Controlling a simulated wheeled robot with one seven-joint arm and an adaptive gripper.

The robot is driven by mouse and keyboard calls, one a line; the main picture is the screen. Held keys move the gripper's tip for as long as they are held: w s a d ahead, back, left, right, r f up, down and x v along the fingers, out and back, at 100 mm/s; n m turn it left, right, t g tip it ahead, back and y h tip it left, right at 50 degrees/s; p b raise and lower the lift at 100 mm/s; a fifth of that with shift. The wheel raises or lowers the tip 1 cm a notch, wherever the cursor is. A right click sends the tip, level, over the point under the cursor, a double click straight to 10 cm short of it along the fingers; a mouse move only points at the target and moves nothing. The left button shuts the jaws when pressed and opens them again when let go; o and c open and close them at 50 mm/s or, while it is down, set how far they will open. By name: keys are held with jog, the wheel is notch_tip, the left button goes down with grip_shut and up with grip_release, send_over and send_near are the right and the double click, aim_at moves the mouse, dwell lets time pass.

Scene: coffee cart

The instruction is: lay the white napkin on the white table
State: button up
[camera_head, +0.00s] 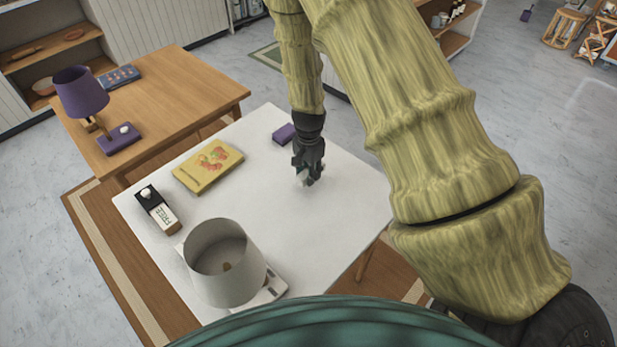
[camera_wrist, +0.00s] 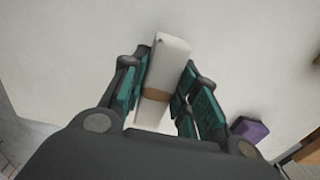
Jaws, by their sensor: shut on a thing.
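The white table (camera_head: 328,222) fills the middle of the head view, and its white top (camera_wrist: 70,60) lies behind my gripper in the wrist view. My gripper (camera_head: 308,178) points down over the right back part of this table. In the wrist view my gripper (camera_wrist: 165,92) is shut on the white napkin (camera_wrist: 169,60), a rolled white bundle with a brown band. In the head view only a small pale bit of the napkin (camera_head: 303,180) shows under the fingers. I cannot tell whether the napkin touches the tabletop.
A wooden table (camera_head: 185,90) with a purple lamp (camera_head: 80,92) stands behind left. The tabletop's right side is bare.

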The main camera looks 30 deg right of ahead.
jog(key=shift+w+f+p, duration=0.15)
jog(key=shift+f+p, duration=0.5)
jog(key=shift+f, duration=1.15)
jog(key=shift+f, duration=0.1)
jog(key=o, duration=0.8)
jog(key=shift+o, duration=0.2)
jog(key=shift+r+b, duration=1.45)
jog(key=shift+r, duration=4.7)
